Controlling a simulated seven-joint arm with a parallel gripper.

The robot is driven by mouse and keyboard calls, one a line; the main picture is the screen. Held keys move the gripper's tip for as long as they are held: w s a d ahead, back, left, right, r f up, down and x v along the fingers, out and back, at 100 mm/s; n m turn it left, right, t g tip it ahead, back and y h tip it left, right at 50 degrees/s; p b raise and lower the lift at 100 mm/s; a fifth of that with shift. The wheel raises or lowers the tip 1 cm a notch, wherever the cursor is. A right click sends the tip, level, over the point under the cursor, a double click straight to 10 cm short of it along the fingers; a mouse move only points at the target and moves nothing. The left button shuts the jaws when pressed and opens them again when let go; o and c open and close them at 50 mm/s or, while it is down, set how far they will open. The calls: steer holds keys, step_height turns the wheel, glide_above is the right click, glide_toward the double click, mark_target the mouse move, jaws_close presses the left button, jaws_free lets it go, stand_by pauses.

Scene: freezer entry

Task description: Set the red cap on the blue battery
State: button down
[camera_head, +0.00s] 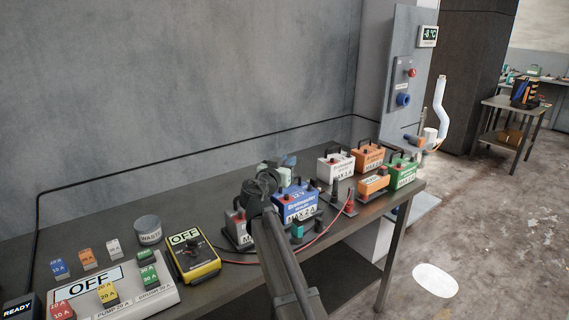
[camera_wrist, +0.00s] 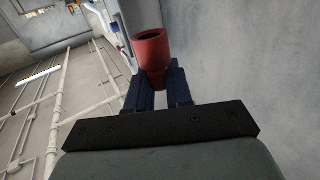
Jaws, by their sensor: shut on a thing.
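The red cap (camera_wrist: 152,48) is a hollow red cylinder with a dark open end, seen in the wrist view. My gripper (camera_wrist: 157,75) is shut on it, with a dark blue finger on each side. In the head view my gripper (camera_head: 284,166) is above and just behind the blue battery, and the cap cannot be made out there. The blue battery (camera_head: 292,202) is a blue box with a white label, standing on the bench. My arm and gripper hide part of its left side and top. The wrist view does not show the battery.
White (camera_head: 335,168), orange (camera_head: 368,158) and green (camera_head: 403,173) batteries stand to the right. A yellow OFF box (camera_head: 193,262), a grey waste cup (camera_head: 148,231) and a fuse panel (camera_head: 130,297) are at left.

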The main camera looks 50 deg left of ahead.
glide_above(286, 195)
steer(key=shift+f, duration=2.85)
steer(key=shift+f, duration=1.6)
steer(key=c, duration=0.9)
jaws_free()
steer(key=shift+c, duration=0.2)
steer(key=v, duration=1.3)
steer(key=shift+s+d, duration=0.25)
